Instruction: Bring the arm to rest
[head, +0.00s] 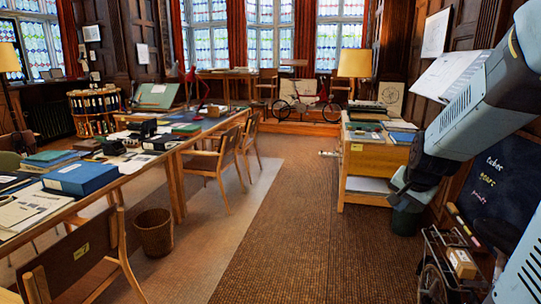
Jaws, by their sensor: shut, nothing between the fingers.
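My pale blue arm fills the right side of the view. It bends down and to the left from the upper right corner to a dark wrist joint. At its end my gripper (398,194) hangs beside the right-hand wooden cabinet, in front of it in the picture. It is shut and holds nothing. Its fingertips are small and hard to make out against the dark bin behind.
A wooden cabinet (363,184) with papers and a dark bin (407,218) stand near the gripper. A cart (448,265) and blackboard (497,180) are at right. A long table, chairs (85,260) and a wastebasket (153,233) line the left. The middle floor (285,220) is clear.

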